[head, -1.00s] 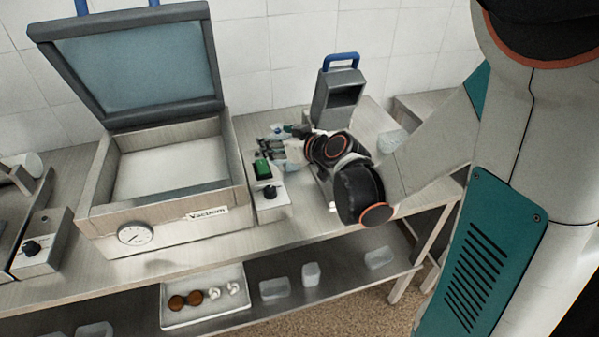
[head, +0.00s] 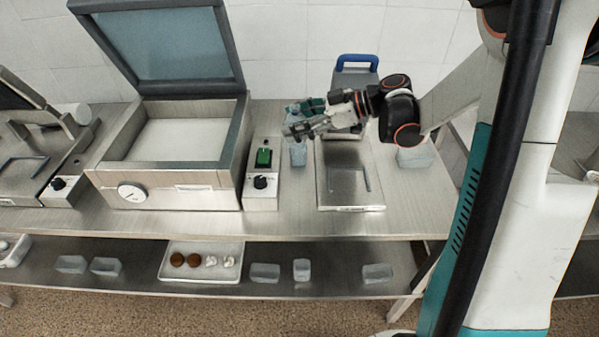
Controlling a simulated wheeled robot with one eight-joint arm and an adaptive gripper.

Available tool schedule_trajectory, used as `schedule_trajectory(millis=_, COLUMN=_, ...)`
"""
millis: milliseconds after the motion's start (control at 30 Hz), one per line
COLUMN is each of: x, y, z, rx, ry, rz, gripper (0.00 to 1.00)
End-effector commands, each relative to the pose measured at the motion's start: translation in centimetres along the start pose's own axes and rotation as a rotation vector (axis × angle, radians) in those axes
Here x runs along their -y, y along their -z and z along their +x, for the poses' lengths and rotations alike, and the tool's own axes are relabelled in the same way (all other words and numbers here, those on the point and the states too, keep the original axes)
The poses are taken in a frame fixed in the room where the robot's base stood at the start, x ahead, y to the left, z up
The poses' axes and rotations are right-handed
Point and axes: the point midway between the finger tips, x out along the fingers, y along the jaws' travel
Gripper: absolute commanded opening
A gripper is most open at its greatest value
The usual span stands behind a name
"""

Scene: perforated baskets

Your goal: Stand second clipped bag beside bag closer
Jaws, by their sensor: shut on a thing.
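My gripper (head: 296,131) is shut on a small translucent bluish bag (head: 298,154), seen below and behind the fingers. The bag looks upright, between the green-button control box and the bag closer. The fingers hide its middle, and I cannot tell whether its base touches the counter. The bag closer has a blue handle (head: 357,60) and a flat metal plate (head: 346,190) in front; my wrist hides part of its body. Another translucent bag (head: 414,158) is on the counter right of the bag closer. Clips are too small to make out.
An open vacuum machine (head: 165,195) stands left, with the control box (head: 262,190) beside it. The lower shelf holds a white tray (head: 202,275) with several small items, and several translucent containers (head: 265,272). The counter front right of the plate is clear.

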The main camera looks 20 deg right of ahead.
Motion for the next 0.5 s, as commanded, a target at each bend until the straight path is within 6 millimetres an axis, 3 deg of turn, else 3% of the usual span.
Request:
schedule_trajectory(millis=233, x=0.6, y=0.4, z=-1.3, rx=0.0, ry=0.1, rz=-0.04, gripper=0.29)
schedule_trajectory(millis=500, x=0.6, y=-5.0, z=0.9, rx=0.001, ry=0.103, rz=-0.041, gripper=0.29)
